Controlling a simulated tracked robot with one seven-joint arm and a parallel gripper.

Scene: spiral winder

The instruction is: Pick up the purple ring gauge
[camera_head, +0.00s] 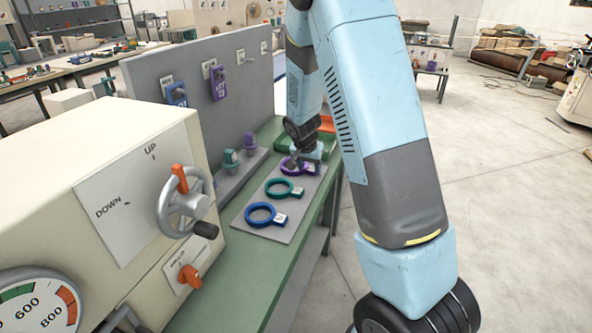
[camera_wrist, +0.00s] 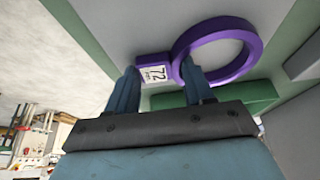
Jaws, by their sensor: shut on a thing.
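The purple ring gauge (camera_head: 286,168) is at the far end of a grey board (camera_head: 262,233) on the green bench, beyond a green ring gauge (camera_head: 272,190) and a blue ring gauge (camera_head: 256,221). My gripper (camera_head: 309,166) reaches down onto its right side. In the wrist view the purple ring gauge (camera_wrist: 254,41) shows its ring and a square tab with a white label reading 72. My gripper (camera_wrist: 160,86) is shut on this tab, one finger on each side, the right finger close to the ring. I cannot tell whether the gauge touches the board.
A grey upright panel (camera_head: 238,105) with hanging blue and purple tags stands behind the bench. Green and purple plugs (camera_head: 231,157) stand on a ledge before it. A cream machine with a handwheel (camera_head: 187,204) is at near left.

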